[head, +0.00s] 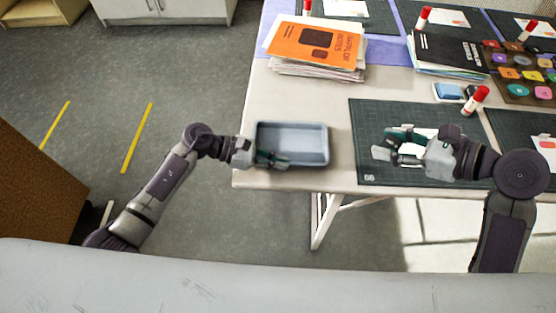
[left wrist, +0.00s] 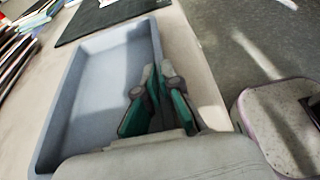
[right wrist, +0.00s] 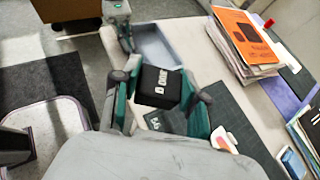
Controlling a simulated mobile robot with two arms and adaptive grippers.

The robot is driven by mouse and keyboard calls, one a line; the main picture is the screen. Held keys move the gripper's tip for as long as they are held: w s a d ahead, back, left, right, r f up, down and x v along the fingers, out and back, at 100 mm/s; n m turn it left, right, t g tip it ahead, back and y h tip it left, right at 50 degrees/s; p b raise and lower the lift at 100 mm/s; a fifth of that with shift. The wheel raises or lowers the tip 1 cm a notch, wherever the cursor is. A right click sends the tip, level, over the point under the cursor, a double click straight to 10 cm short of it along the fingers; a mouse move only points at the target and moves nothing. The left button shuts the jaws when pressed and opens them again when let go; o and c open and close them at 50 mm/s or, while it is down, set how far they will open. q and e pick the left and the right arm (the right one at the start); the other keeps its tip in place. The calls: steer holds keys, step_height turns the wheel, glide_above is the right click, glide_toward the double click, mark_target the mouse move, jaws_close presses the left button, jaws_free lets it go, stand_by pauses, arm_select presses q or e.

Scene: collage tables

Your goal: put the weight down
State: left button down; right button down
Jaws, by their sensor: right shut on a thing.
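The weight (right wrist: 160,84) is a small black block with white lettering, between the fingers of my right gripper (right wrist: 162,98) in the right wrist view. That gripper is shut on it. In the head view my right gripper (head: 392,148) is over the dark green cutting mat (head: 365,118) at the table's front edge; the weight is hard to make out there. I cannot tell how high it is above the mat. My left gripper (head: 272,160) is at the front wall of the blue-grey tray (head: 291,127). In the left wrist view its fingers (left wrist: 158,95) are close together by the tray's rim (left wrist: 100,42).
A stack of papers with an orange cover (head: 316,42) stands behind the tray. Bare tabletop (head: 338,125) shows between tray and mat.

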steer(key=w+a+f+m+t, duration=0.1)
steer(key=w+a+f, duration=0.4)
steer(key=w+a, duration=0.35)
steer(key=h, duration=0.1)
glide_above(290, 147)
steer(key=shift+m, duration=0.4)
step_height(290, 147, down, 7)
steer(key=shift+r, duration=0.1)
steer(key=shift+w+f, duration=0.1)
steer(key=shift+f, duration=2.3)
steer(key=shift+f, duration=0.55)
